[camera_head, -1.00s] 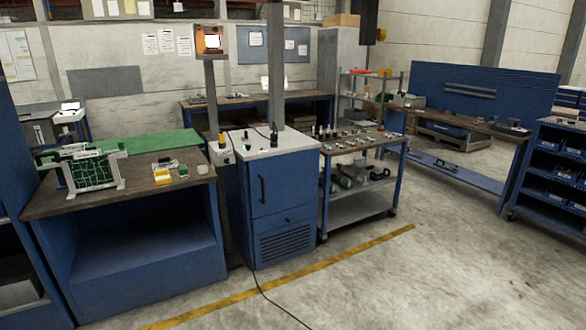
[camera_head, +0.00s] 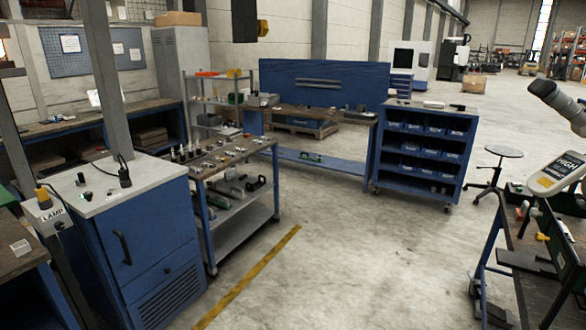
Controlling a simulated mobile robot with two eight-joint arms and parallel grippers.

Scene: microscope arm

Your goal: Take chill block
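I cannot pick out the chill block for certain. A small pale block (camera_head: 20,247) lies on the wooden bench at the left edge, but it is too small to identify. Small dark and light items (camera_head: 82,180) sit on the grey top of the blue cabinet (camera_head: 155,245). Several small parts (camera_head: 205,150) stand on the top of the blue cart (camera_head: 245,146), also too small to tell apart. Neither of my grippers is in view.
A bin rack (camera_head: 427,150), a stool (camera_head: 502,152) and a bench with a microscope-like device (camera_head: 553,180) are to the right. The middle floor (camera_head: 340,240) is clear.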

